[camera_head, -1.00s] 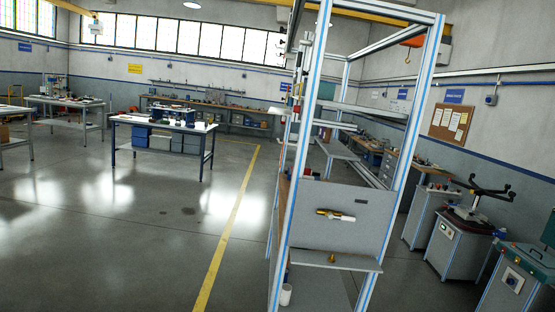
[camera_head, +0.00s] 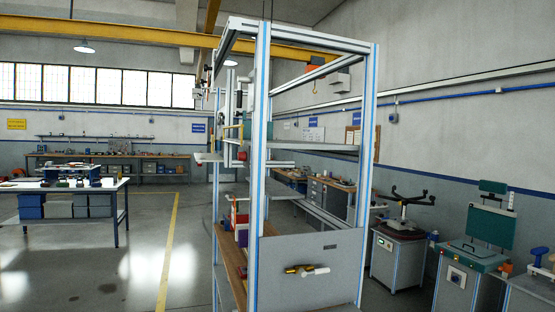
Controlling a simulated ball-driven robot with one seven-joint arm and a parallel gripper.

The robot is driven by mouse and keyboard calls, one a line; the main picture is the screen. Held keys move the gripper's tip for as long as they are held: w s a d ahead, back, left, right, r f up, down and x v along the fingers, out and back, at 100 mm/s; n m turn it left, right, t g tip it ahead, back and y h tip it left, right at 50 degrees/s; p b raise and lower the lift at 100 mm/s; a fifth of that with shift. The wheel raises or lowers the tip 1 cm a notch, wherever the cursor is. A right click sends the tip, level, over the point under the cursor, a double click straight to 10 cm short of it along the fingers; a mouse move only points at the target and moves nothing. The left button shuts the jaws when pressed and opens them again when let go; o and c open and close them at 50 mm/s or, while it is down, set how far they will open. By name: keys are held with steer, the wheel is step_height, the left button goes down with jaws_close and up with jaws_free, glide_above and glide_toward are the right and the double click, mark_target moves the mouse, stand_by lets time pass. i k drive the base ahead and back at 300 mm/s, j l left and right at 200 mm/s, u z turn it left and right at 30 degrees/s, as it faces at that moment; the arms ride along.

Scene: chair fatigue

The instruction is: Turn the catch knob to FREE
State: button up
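No catch knob or FREE marking can be made out at this distance. A tall aluminium-profile test frame (camera_head: 259,190) with blue strips stands in the middle of the camera_head view. A grey panel (camera_head: 335,290) closes its lower near side, and a small yellow, dark and white handle-like item (camera_head: 306,269) shows on that panel. Small red parts (camera_head: 241,155) sit inside the frame at mid height, too small to tell what they are.
A workbench (camera_head: 62,184) with blue bins stands at the left. Grey machine cabinets (camera_head: 398,258) and a machine with a teal panel (camera_head: 489,238) stand at the right. Open floor with a yellow line (camera_head: 168,250) lies left of the frame.

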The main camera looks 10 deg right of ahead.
mark_target(241, 156)
steer(key=j+z, duration=0.2)
steer(key=j, duration=0.3)
steer(key=i+j+u, duration=0.1)
steer(key=i+j, duration=0.15)
steer(key=i, duration=0.65)
steer(key=i+j+u, duration=0.15)
steer(key=i, duration=0.75)
steer(key=i+j+u, duration=0.1)
steer(key=i, duration=0.85)
